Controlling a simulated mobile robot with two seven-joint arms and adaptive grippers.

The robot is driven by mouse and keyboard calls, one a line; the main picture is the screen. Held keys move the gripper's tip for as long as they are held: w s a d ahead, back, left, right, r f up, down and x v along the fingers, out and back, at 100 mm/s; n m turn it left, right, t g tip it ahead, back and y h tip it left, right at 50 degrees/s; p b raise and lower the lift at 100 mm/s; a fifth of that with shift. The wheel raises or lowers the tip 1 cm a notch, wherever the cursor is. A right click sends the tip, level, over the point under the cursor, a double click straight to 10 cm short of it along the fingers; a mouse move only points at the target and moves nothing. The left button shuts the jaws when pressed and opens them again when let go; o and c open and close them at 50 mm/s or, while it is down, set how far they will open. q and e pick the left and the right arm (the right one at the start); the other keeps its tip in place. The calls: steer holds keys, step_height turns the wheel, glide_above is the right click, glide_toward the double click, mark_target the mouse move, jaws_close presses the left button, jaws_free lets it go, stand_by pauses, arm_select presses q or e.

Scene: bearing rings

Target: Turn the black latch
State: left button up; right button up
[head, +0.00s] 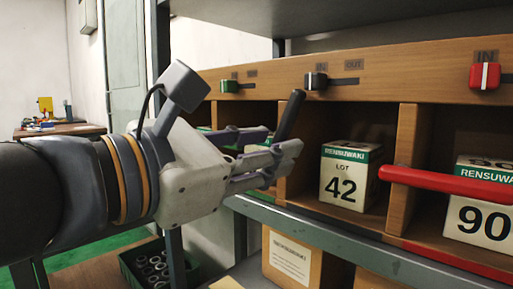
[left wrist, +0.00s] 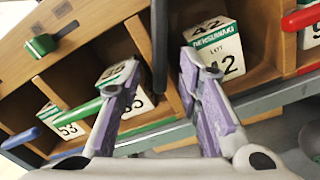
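The black latch, a long bar (head: 290,114), stands steeply tilted beside the left wall of the "42" compartment. It also shows in the left wrist view (left wrist: 159,45). My left gripper (head: 279,149) is in front of the divider at the bar's lower end. In the left wrist view, its purple-grey fingers (left wrist: 160,68) are spread apart, with the bar in the gap between them. I cannot tell whether a finger touches the bar. My right gripper is not in view.
A box marked 42 (head: 347,181) stands in the open compartment. A red bar (head: 445,184) crosses the compartment at right, before a box marked 90 (head: 478,221). A green bar (left wrist: 85,110) and a blue bar (left wrist: 20,138) cross compartments at left. A shelf overhangs above.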

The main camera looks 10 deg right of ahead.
arm_select(q)
steer(key=v, duration=1.2)
